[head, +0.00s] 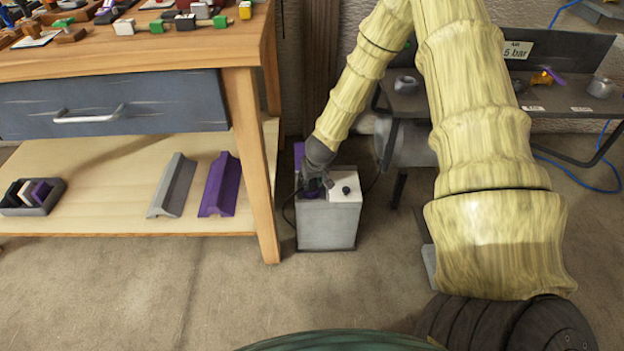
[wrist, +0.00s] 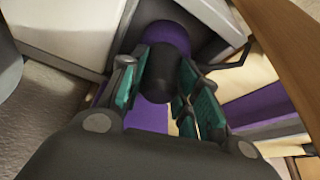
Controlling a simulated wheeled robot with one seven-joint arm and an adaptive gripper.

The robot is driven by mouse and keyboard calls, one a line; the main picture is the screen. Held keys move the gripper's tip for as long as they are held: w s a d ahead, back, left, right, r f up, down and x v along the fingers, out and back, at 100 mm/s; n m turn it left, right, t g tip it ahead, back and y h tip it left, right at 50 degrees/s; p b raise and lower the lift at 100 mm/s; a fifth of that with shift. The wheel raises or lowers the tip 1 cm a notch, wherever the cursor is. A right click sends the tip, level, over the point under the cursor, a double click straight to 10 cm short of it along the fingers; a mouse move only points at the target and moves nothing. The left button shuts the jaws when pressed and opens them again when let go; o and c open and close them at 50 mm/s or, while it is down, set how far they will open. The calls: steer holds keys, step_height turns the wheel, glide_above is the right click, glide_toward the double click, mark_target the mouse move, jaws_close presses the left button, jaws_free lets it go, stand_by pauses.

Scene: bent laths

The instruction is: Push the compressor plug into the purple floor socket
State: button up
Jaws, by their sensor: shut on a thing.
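The black compressor plug (wrist: 168,80) is between the teal pads of my gripper (wrist: 162,66) in the wrist view. My gripper is shut on it. The far end of the plug meets the round purple socket (wrist: 166,36), and I cannot tell how deep it sits. In the head view my gripper (head: 316,183) points down at the left part of the top of a grey box (head: 328,226) on the floor. A bit of purple (head: 310,194) shows under the fingers there. The plug itself is mostly hidden in the head view.
A wooden workbench (head: 240,165) stands close on the left, with grey (head: 172,187) and purple (head: 220,186) laths on its lower shelf. A black knob (head: 346,190) is on the box top. A dark metal bench with a grey tank (head: 405,143) stands right. The front floor is clear.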

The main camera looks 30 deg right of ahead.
steer(key=o, duration=1.1)
steer(key=o, duration=0.5)
steer(key=shift+r+p, duration=3.75)
steer(key=shift+p, duration=0.1)
